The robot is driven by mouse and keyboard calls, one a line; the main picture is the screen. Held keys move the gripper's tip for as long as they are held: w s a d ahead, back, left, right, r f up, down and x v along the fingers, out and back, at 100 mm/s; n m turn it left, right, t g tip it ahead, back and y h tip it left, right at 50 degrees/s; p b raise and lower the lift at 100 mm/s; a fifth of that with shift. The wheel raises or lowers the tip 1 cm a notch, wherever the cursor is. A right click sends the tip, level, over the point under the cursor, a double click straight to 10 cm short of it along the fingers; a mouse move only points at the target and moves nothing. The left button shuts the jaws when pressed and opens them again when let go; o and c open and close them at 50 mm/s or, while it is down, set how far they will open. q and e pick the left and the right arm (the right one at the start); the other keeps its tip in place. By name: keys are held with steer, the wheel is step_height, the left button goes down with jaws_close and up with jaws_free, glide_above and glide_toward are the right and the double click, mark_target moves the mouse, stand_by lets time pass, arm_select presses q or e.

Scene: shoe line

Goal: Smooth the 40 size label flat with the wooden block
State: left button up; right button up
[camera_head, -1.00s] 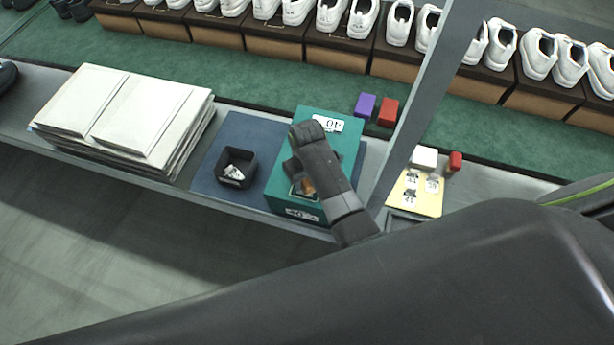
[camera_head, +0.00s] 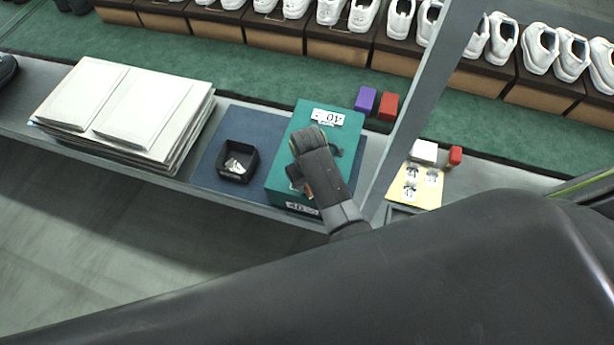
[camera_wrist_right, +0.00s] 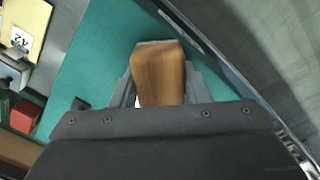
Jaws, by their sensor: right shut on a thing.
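A teal shoe box (camera_head: 284,167) stands on a blue mat. A white 40 label (camera_head: 328,117) lies on its lid near the far edge, and another white 40 label (camera_head: 302,209) is on its near side. My right gripper (camera_head: 304,183) is over the near part of the lid, shut on the wooden block (camera_wrist_right: 158,75). The fingers hide most of the block in the head view. In the wrist view the block points toward the box's near edge; I cannot tell whether it touches the box. My left gripper is not in view.
A dark open bin (camera_head: 237,161) with small pale labels stands left of the box. A stack of white boards (camera_head: 125,110) is further left. Purple (camera_head: 365,99) and red (camera_head: 388,106) blocks stand behind the box. A yellow label sheet (camera_head: 425,192) lies to the right.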

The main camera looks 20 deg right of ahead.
steer(key=shift+s+a+f, duration=0.1)
steer(key=shift+s+a, duration=0.15)
steer(key=shift+a, duration=0.3)
steer(key=shift+s+a+f, duration=0.1)
steer(key=shift+s+a, duration=0.1)
steer(key=shift+a, duration=0.35)
steer(key=shift+w+d+r, duration=0.1)
steer(key=shift+w+d, duration=0.25)
steer(key=shift+w, duration=0.2)
steer(key=shift+c, duration=1.1)
steer(key=shift+w+d, duration=0.35)
steer(key=shift+w, duration=0.3)
steer(key=shift+w+d, duration=0.35)
steer(key=shift+w, duration=0.3)
steer(key=shift+s, duration=0.15)
steer(key=shift+r, duration=0.15)
steer(key=shift+r, duration=2.95)
steer(key=shift+r, duration=0.1)
steer(key=shift+r, duration=1.4)
